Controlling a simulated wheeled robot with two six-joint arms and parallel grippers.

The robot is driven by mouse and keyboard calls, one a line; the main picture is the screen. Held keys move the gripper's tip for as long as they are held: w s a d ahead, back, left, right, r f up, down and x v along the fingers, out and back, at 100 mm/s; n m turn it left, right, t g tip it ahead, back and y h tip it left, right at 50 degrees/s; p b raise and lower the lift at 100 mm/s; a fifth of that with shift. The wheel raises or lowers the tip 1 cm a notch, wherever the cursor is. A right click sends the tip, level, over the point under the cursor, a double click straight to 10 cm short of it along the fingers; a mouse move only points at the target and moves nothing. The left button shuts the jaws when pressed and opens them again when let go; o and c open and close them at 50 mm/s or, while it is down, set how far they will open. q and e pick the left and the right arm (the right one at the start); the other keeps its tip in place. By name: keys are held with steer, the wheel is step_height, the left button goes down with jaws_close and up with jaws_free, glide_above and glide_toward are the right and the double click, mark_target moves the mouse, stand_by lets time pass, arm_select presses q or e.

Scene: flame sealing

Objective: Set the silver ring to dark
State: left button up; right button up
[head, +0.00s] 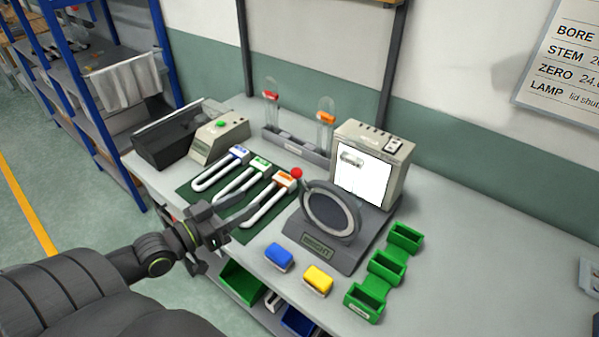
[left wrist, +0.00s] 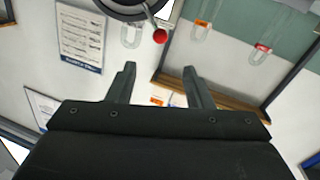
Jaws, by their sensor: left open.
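The silver ring (head: 331,213) stands upright on a dark grey base whose front plate (head: 318,245) reads BRIGHT. A lever with a red ball knob (head: 296,173) sticks up at the ring's upper left. In the left wrist view the ring's dark edge shows at the top (left wrist: 122,8), and the red knob (left wrist: 160,36) lies just beyond the fingertips, between them in the picture. My left gripper (head: 240,207) is open and empty, left of the ring and apart from the knob. It also shows in the left wrist view (left wrist: 160,70). My right gripper is out of view.
A lit white panel (head: 362,178) stands behind the ring. U-shaped tubes with coloured tops (head: 238,183) lie on a green mat to the left. Blue (head: 279,257) and yellow (head: 318,279) blocks sit in front.

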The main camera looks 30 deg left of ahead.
mark_target(296, 172)
arm_select(q)
steer(key=b+x, duration=0.1)
steer(key=x, duration=1.4)
steer(key=shift+w+f+b, duration=0.1)
steer(key=shift+w+b, duration=0.2)
steer(key=shift+c, duration=0.3)
jaws_close()
